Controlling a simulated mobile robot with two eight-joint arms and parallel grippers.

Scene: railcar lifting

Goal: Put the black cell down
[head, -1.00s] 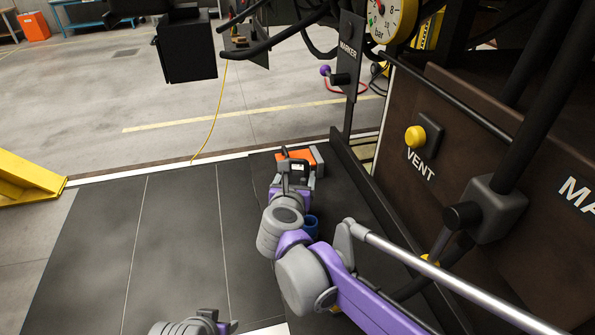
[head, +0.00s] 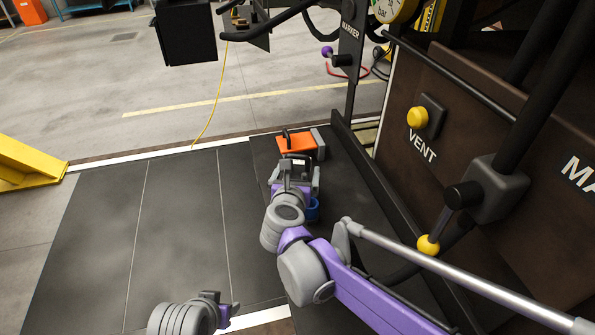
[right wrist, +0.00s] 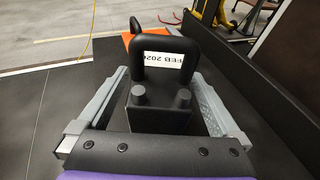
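The black cell (right wrist: 160,118) shows in the right wrist view, with a looped black handle, two round studs and a white label with a date. It stands between the fingers of my right gripper (right wrist: 158,78). The grey fingers are spread, with a gap visible on each side of the cell. In the head view my right gripper (head: 296,172) is low over the dark deck, just in front of an orange block; the cell is mostly hidden there. I cannot tell exactly how its base rests. My left gripper (head: 228,309) is at the bottom edge, its fingers unclear.
The orange block (head: 296,142) with a black handle sits just beyond my right gripper. A blue round part (head: 312,209) is beside it. The brown panel (head: 470,125) with a yellow VENT button (head: 418,117) and a yellow-knobbed lever (head: 428,244) rises at right. The deck (head: 180,220) at left is clear.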

